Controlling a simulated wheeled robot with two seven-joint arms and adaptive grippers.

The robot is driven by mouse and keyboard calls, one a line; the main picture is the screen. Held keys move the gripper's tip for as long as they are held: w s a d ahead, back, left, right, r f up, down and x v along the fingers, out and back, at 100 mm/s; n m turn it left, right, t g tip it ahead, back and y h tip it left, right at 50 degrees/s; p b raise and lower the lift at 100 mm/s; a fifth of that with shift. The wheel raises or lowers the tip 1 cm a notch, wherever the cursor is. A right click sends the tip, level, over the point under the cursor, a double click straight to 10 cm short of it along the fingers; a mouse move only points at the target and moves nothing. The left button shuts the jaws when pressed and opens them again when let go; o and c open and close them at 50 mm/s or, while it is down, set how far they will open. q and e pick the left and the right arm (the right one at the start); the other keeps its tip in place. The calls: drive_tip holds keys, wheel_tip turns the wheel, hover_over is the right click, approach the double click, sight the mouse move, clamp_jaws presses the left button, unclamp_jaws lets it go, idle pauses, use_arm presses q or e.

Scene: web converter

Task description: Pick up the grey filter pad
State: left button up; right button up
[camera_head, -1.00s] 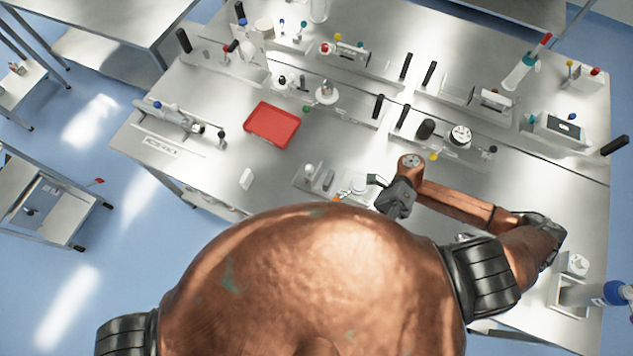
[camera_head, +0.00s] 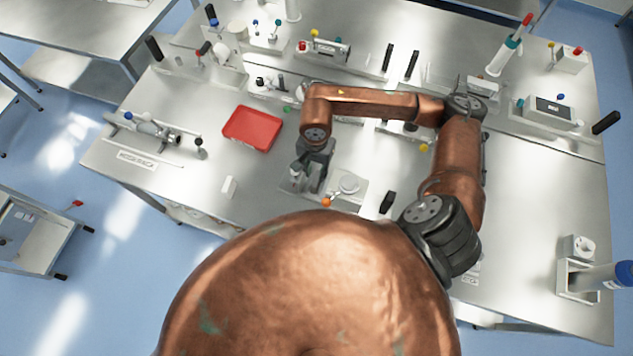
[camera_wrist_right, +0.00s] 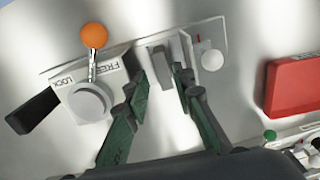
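The grey filter pad (camera_wrist_right: 157,62) appears to be the small grey block on the metal fixture plate (camera_wrist_right: 127,58) in the right wrist view. My right gripper (camera_wrist_right: 160,82) is open, with its dark green-faced fingers on either side of the near part of this block. I cannot tell whether either finger touches it. In the head view my right gripper (camera_head: 308,180) points down over the fixture and hides the block. My left gripper is not in view.
A red tray (camera_head: 252,128) lies left of my arm. A white block (camera_head: 229,187) stands on clear bench.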

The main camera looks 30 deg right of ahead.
sight(316, 178)
drive_tip(key=shift+w+d+f, duration=0.15)
drive_tip(key=shift+d+f, duration=0.05)
drive_tip(key=shift+f, duration=0.1)
drive_tip(key=shift+f+p, duration=0.4)
drive_tip(key=shift+f, duration=0.5)
drive_tip(key=f, duration=0.1)
drive_tip(key=f+p, duration=0.2)
drive_tip(key=f, duration=0.1)
drive_tip(key=shift+w+d+f, duration=0.1)
drive_tip(key=shift+w+d, duration=0.05)
drive_tip(key=shift+w, duration=0.1)
drive_tip(key=shift+f, duration=0.6)
drive_tip(key=shift+c, duration=0.7)
clamp_jaws()
